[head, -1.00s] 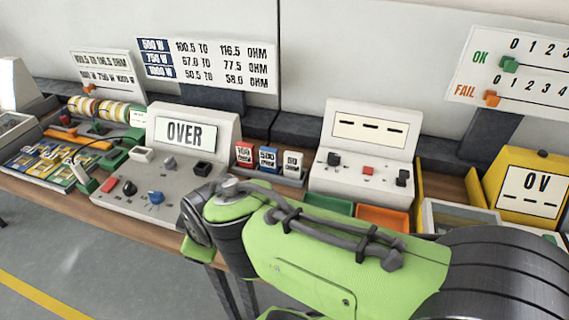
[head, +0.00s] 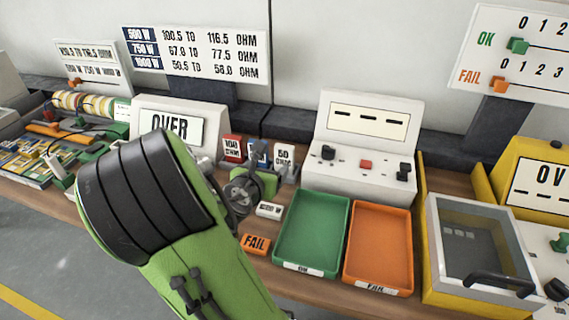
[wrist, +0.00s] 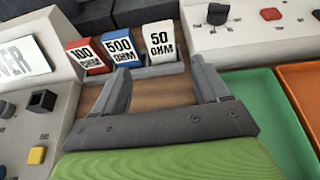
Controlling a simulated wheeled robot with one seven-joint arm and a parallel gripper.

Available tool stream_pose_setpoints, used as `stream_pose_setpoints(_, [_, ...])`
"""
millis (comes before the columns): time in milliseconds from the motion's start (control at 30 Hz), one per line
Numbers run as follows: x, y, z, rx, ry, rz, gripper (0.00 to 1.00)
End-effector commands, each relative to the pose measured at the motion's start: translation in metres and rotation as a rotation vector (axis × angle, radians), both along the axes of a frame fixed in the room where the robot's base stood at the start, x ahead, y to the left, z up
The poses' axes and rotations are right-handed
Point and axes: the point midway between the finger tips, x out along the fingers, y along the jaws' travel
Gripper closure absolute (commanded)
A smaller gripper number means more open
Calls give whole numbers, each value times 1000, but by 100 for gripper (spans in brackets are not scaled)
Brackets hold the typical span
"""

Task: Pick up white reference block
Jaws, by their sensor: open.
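The white reference block marked 50 OHM (head: 285,157) stands in a grey holder at the right end of a row, and it also shows in the wrist view (wrist: 159,42). Beside it stand the blue 500 OHM block (wrist: 122,48) and the red 100 OHM block (wrist: 88,56). My gripper (wrist: 160,78) is open and empty, its fingers spread on the near side of the row. The white block lies beyond the gap between the fingertips, apart from them.
A green tray (head: 313,232) and an orange tray (head: 379,246) lie right of my arm. A meter console (head: 360,180) stands behind them. The OVER console (head: 205,130) is left of the blocks.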

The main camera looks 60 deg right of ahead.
Motion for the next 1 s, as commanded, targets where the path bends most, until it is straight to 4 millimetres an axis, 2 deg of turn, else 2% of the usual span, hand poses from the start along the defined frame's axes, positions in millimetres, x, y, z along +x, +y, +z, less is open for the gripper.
stream_pose_setpoints(67, [-3, -13, 1, 5, 7, -12, 26])
stream_pose_setpoints(133, [0, -17, 6, -12, 13, -11, 26])
stream_pose_setpoints(267, [2, -26, 5, -20, 15, -13, 26])
stream_pose_setpoints(433, [2, -35, -9, 16, 0, -8, 26])
stream_pose_setpoints(600, [9, -71, -29, 8, -9, -7, 26])
stream_pose_setpoints(767, [13, -88, -38, 9, -8, -5, 26])
stream_pose_setpoints(1000, [19, -125, -55, 9, -8, -5, 26])
